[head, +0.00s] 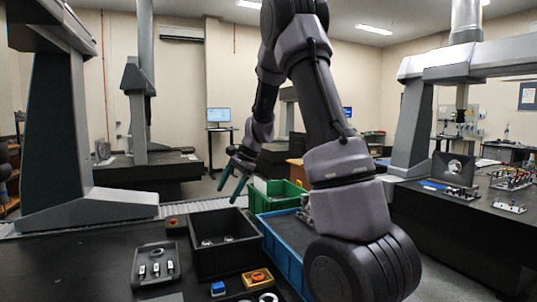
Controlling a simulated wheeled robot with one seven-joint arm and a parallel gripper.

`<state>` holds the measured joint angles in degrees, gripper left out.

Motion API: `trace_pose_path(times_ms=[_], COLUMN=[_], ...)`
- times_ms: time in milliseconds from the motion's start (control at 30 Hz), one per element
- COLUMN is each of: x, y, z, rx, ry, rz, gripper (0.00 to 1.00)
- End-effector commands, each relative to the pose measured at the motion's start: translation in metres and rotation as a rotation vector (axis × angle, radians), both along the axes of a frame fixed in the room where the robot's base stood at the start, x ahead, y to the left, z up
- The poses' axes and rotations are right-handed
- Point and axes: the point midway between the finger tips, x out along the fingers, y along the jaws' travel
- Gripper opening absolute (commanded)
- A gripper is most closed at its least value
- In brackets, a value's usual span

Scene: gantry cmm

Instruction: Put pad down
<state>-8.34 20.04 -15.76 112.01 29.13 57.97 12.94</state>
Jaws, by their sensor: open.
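My gripper (231,187) hangs near the centre of the head view, fingers pointing down, above the far right part of a black open bin (189,256). Its two green fingers are apart and I see nothing between them. I cannot single out a pad with certainty. A small blue block (218,289) lies on the dark table at the front, beside a small tray holding an orange piece (258,277). The black bin has a few small shiny round parts on its floor.
A blue crate (272,253) and a green crate (256,203) stand right of the black bin, partly hidden by my arm. A dark tray (143,281) with small tools lies at left. A red button box (173,222) sits behind it. Gantry columns rise on both sides.

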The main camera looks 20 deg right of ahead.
Motion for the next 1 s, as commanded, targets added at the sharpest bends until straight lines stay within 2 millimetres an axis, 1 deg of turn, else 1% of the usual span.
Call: trace_pose_path(times_ms=[33,100,167,200,267,300,367,400,533,600,700,800,833,900,1000], x=[-0.015,-0.037,-0.057,-0.070,-0.091,-0.105,-0.127,-0.141,-0.189,-0.213,-0.243,-0.266,-0.271,-0.281,-0.287], y=[0.000,-0.001,-0.001,-0.001,-0.002,-0.003,-0.004,-0.005,-0.008,-0.010,-0.014,-0.016,-0.017,-0.019,-0.020], z=[0.024,0.051,0.071,0.084,0.101,0.112,0.125,0.133,0.153,0.160,0.165,0.165,0.165,0.165,0.164], rx=[-0.008,-0.029,-0.049,-0.065,-0.092,-0.112,-0.146,-0.171,-0.263,-0.317,-0.398,-0.467,-0.484,-0.514,-0.542], ry=[-0.044,-0.096,-0.142,-0.173,-0.218,-0.250,-0.297,-0.327,-0.426,-0.477,-0.540,-0.586,-0.597,-0.614,-0.629], rz=[0.032,0.081,0.126,0.154,0.197,0.225,0.267,0.295,0.383,0.426,0.482,0.524,0.534,0.551,0.565], gripper=[0.79,0.79,0.79,0.79,0.79,0.79,0.79,0.79,0.79,0.79,0.79,0.79,0.79,0.79,0.79])
